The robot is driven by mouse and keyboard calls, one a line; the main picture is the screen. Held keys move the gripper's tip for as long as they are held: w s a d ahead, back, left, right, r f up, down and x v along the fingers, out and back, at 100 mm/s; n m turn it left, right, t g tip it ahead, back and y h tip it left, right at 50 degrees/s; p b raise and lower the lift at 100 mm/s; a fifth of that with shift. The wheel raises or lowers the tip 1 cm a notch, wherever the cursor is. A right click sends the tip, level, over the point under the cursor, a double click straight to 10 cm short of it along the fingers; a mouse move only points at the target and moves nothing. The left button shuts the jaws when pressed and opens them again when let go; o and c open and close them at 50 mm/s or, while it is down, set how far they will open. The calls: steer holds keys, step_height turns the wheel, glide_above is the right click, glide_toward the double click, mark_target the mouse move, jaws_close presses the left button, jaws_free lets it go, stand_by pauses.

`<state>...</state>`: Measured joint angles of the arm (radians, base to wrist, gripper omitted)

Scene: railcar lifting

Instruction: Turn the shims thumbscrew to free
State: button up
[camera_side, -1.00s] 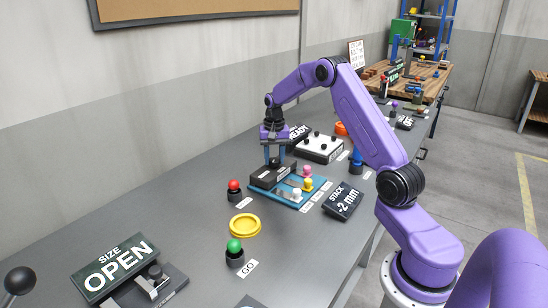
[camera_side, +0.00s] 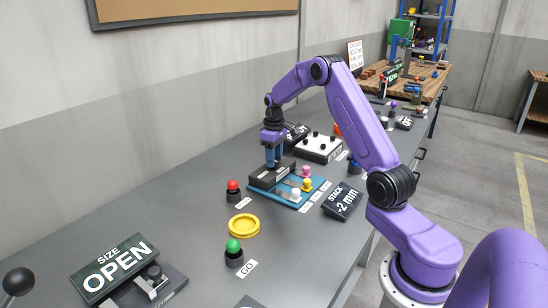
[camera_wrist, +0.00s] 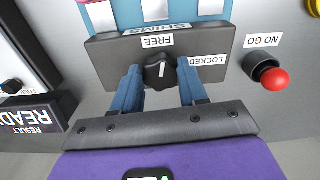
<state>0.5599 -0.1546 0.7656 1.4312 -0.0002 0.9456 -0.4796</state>
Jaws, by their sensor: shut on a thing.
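The shims thumbscrew (camera_wrist: 157,74) is a black ribbed knob with a white line, on the dark block labelled SHIMS (camera_wrist: 110,50). The white line points roughly toward the FREE label (camera_wrist: 157,41); the LOCKED label (camera_wrist: 207,61) is to the right. My gripper (camera_wrist: 160,78) has its blue fingers on both sides of the knob and is shut on it. In the side view my gripper (camera_side: 272,164) points down onto the block (camera_side: 265,179), and its fingers hide the knob there.
A blue tray (camera_side: 293,203) with colored knobs adjoins the block. A red NO GO button (camera_side: 233,186), a yellow ring (camera_side: 244,225) and a green GO button (camera_side: 234,246) stand nearby. The STACK -2 mm display (camera_side: 342,202) is right of the tray, and the RESULT display (camera_wrist: 38,118) is close.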

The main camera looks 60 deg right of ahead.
steer(key=shift+r+n, duration=0.1)
steer(key=shift+n, duration=1.2)
steer(key=shift+d, duration=0.1)
steer(key=o, duration=1.1)
steer(key=shift+c, duration=0.2)
step_height(320, 180, up, 17)
steer(key=shift+r, duration=0.2)
